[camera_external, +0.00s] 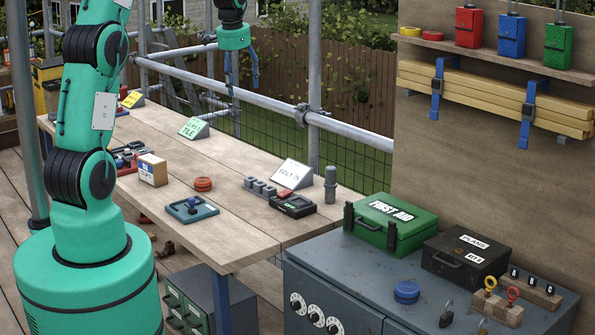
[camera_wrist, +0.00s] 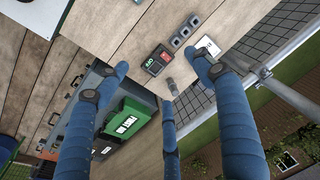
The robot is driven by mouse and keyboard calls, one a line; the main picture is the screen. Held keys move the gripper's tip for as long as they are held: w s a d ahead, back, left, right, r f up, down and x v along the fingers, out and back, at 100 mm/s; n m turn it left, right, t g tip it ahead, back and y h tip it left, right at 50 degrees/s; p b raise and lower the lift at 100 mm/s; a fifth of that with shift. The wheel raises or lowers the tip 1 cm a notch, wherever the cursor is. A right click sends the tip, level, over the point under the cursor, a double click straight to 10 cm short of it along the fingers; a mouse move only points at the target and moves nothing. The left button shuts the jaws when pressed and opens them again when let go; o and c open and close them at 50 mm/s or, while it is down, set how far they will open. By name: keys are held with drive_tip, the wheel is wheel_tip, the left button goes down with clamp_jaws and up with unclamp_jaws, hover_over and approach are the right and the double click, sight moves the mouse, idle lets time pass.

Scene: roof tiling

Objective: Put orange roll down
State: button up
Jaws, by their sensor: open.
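The fingers are spread and empty. In the wrist view the fingers of my gripper (camera_wrist: 160,77) stand wide apart with nothing between them. I cannot make out the orange roll in that view.
A teal tray (camera_external: 191,211), a labelled box (camera_external: 152,170) and a black device (camera_external: 292,206) stand near the roll. A blue roll (camera_external: 406,292) and a green first aid box (camera_external: 391,222) are on the grey cabinet (camera_external: 325,282). A metal rail (camera_external: 270,104) runs behind the table.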

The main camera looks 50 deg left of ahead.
drive_tip(key=s+d+r+t, duration=0.1)
drive_tip(key=s+d+r, duration=0.55)
drive_tip(key=d, duration=0.35)
drive_tip(key=s+d+r+t, duration=0.1)
drive_tip(key=s+d+r, duration=0.6)
drive_tip(key=d, duration=0.4)
drive_tip(key=s+d+f, duration=0.1)
drive_tip(key=s+d, duration=0.3)
drive_tip(key=s, duration=0.3)
drive_tip(key=s+d+f+t, duration=0.1)
drive_tip(key=s+d, duration=0.3)
drive_tip(key=s, duration=0.3)
drive_tip(key=s+d+n+h, duration=0.1)
drive_tip(key=s+d, duration=0.3)
drive_tip(key=s, duration=0.4)
drive_tip(key=shift+f+t, duration=0.3)
drive_tip(key=shift+f, duration=0.1)
drive_tip(key=shift+w, duration=0.1)
wheel_tip(320, 180, down, 7)
drive_tip(key=b, duration=0.7)
drive_tip(key=shift+f, duration=0.15)
